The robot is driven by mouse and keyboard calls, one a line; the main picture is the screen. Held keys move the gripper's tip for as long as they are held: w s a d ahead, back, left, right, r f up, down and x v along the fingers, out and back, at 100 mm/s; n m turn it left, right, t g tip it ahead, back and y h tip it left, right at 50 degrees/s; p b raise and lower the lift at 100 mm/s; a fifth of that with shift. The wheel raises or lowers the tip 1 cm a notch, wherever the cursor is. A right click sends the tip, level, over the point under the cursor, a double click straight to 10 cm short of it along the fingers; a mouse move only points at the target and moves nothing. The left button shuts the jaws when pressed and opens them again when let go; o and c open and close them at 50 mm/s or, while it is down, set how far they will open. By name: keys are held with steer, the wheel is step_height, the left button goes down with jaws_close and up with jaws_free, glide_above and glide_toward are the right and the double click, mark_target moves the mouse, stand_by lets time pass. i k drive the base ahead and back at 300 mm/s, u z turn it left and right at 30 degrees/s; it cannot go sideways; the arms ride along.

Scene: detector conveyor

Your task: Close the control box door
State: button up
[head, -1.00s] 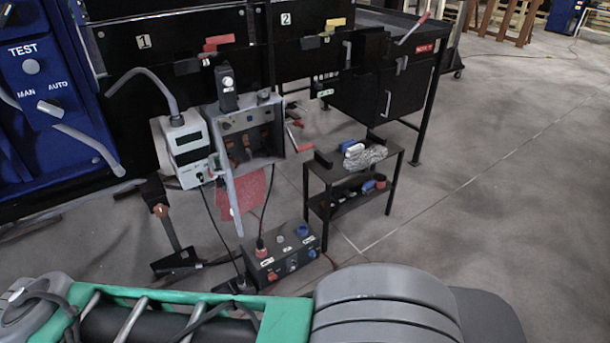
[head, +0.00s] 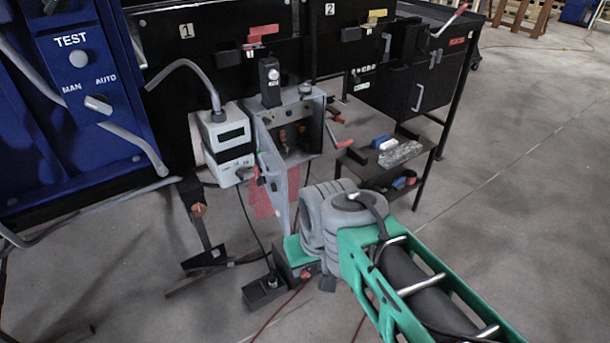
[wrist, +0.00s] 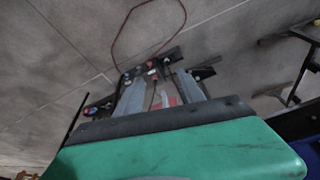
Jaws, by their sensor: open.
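The grey control box (head: 313,104) is mounted below the panel marked 1, its inside with several small parts showing. Its door (head: 279,188) is hinged on the left and stands wide open toward me, seen nearly edge-on. My arm reaches in from the lower right. Its green gripper end is low in front of the door, and the head view cannot show whether they touch. In the wrist view my gripper (wrist: 159,90) is open, its two grey fingers apart with no object clearly held. The door is not clearly visible there.
A white meter (head: 226,135) with a curved cable stands left of the box. A red cloth (head: 262,203) hangs behind the door. A black pedal-like unit (head: 265,291) and cables lie on the floor. A small black shelf (head: 431,155) stands right.

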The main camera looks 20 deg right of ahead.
mark_target(277, 173)
steer(key=u, duration=0.8)
steer(key=i, duration=0.35)
steer(key=u, duration=1.2)
